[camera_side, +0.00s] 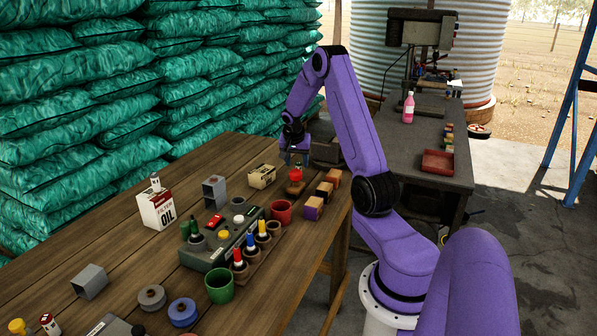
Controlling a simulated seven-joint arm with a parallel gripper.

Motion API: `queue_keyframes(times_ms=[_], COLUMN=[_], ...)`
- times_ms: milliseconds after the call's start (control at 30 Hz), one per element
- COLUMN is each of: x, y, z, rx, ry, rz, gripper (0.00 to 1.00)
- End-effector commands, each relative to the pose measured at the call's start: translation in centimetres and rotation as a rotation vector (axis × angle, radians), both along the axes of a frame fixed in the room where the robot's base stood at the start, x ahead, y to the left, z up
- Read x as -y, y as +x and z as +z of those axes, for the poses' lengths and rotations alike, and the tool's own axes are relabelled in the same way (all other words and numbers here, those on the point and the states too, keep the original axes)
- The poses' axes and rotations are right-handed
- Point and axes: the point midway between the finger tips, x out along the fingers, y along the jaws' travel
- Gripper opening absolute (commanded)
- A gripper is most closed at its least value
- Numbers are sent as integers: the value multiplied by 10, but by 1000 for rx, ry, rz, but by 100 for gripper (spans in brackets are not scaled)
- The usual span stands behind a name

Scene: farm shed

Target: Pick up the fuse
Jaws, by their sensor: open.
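My gripper (294,160) is open at the far end of the wooden table. Its fingers point down just above a small round red thing (295,174) on a brown wooden base. I cannot tell whether the fingers touch it. I cannot make out for certain which object is the fuse. A small white and red cylinder (49,324) stands at the near left edge. Another small light cylinder (155,182) shows at the white oil box.
On the wooden table (130,258) are an oil box (157,208), a grey-green device (222,243), a red mug (281,212), a green mug (219,286) and several blocks (313,208). A dark bench (405,150) stands behind. Stacked green sacks line the left.

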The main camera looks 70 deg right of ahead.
Motion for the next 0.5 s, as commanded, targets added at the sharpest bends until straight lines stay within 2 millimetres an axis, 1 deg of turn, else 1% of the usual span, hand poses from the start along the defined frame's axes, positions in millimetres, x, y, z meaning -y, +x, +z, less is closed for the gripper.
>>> queue_keyframes(times_ms=[100, 233, 367, 500], x=[6, 12, 16, 17], y=[-2, 0, 1, 1], z=[-18, -33, -41, -43], rx=[-4, -2, 0, 0], ry=[3, 2, 0, 0], rz=[-1, -1, 1, 0], gripper=[53, 53, 53, 53])
